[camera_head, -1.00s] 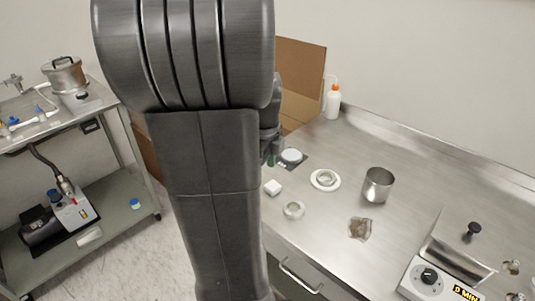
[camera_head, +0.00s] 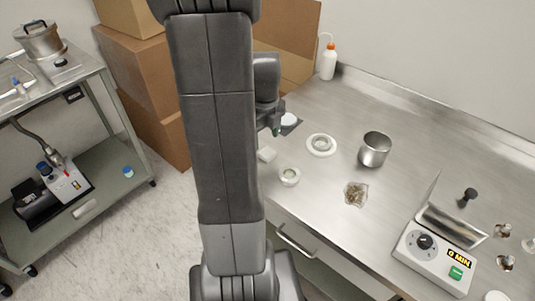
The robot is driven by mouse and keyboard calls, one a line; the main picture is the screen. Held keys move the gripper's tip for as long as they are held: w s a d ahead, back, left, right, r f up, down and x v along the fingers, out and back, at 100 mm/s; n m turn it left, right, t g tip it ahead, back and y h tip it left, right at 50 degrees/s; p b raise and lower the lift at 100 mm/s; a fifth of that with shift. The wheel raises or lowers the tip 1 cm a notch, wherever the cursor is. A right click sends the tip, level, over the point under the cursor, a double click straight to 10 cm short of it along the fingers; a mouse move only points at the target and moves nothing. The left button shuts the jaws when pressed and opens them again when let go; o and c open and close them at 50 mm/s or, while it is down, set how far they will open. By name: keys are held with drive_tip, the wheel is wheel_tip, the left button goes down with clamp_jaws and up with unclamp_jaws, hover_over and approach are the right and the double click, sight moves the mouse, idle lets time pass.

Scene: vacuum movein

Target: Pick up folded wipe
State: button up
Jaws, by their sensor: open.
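A small white folded pad (camera_head: 267,154), which looks like the folded wipe, lies on the steel bench near its left edge. My arm's dark link stands just left of it and may hide part of it. My gripper (camera_head: 275,128) shows only in part, beyond the wipe and above the bench, beside the arm. It is open and apart from the wipe. Its fingertips are small and hard to make out, and I see nothing held in it.
A white disc (camera_head: 288,120) sits on a dark pad. A heater box (camera_head: 435,252) is at right.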

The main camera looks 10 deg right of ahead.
sight(266, 150)
wheel_tip(266, 150, down, 5)
drive_tip(key=shift+d+r, duration=0.1)
drive_tip(key=shift+c, duration=0.4)
drive_tip(key=c, duration=1)
